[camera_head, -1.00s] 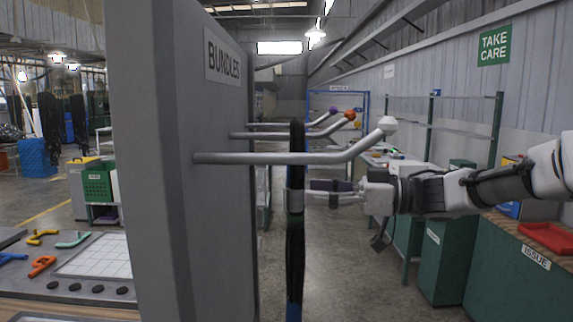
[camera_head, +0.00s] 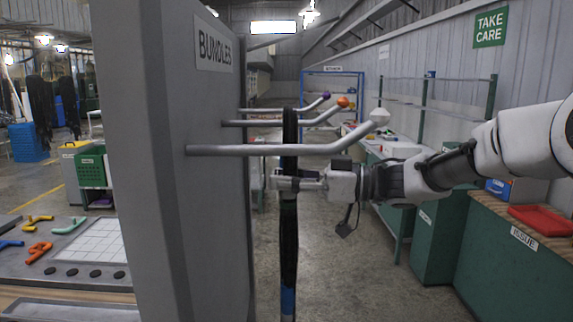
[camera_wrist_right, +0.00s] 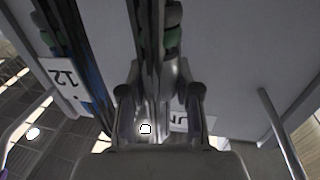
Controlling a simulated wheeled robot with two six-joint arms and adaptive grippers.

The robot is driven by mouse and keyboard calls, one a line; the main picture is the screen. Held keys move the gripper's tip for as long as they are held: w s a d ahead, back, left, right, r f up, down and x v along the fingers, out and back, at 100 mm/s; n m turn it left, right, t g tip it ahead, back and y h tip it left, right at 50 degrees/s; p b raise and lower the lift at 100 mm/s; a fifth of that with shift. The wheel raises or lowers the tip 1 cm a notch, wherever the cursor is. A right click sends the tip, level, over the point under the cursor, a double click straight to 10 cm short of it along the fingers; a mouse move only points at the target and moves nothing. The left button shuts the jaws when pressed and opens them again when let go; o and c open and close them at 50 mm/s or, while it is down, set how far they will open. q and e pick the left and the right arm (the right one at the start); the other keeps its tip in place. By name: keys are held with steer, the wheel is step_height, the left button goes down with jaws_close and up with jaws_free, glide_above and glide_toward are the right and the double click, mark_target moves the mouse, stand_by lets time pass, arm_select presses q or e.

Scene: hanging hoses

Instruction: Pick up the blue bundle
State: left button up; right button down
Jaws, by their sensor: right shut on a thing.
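A black hose bundle with a blue band (camera_head: 288,301) near its lower end hangs upright beside the grey panel. It rises past the white-tipped peg (camera_head: 340,146); I cannot tell which peg bears it. My right gripper (camera_head: 287,181) reaches in from the right, just below that peg, and is shut on the bundle. In the right wrist view the gripper's fingers (camera_wrist_right: 162,108) are on either side of dark strands (camera_wrist_right: 148,60). More black strands with blue (camera_wrist_right: 88,75) show to the left there. My left gripper is not in view.
The panel (camera_head: 160,150) bears a BUNDLES sign (camera_head: 214,50). Pegs with orange (camera_head: 342,102) and purple (camera_head: 326,96) tips stick out behind the white-tipped one. Green cabinets (camera_head: 445,235) and a red tray (camera_head: 545,219) stand at right. The floor between panel and cabinets is clear.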

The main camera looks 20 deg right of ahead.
mark_target(293, 140)
steer(key=shift+d+r, duration=0.1)
steer(key=shift+d+r+b, duration=0.1)
steer(key=shift+r+b, duration=0.05)
steer(key=shift+b, duration=0.2)
steer(key=r, duration=0.4)
steer(key=r+b, duration=0.1)
steer(key=r, duration=0.1)
steer(key=shift+s+d+r, duration=0.15)
steer(key=shift+d+r, duration=0.2)
steer(key=w+d+b+v, duration=0.1)
steer(key=w+b+v, duration=0.2)
steer(key=v, duration=1.5)
steer(key=shift+d, duration=0.7)
steer(key=c, duration=1.6)
jaws_free()
jaws_close()
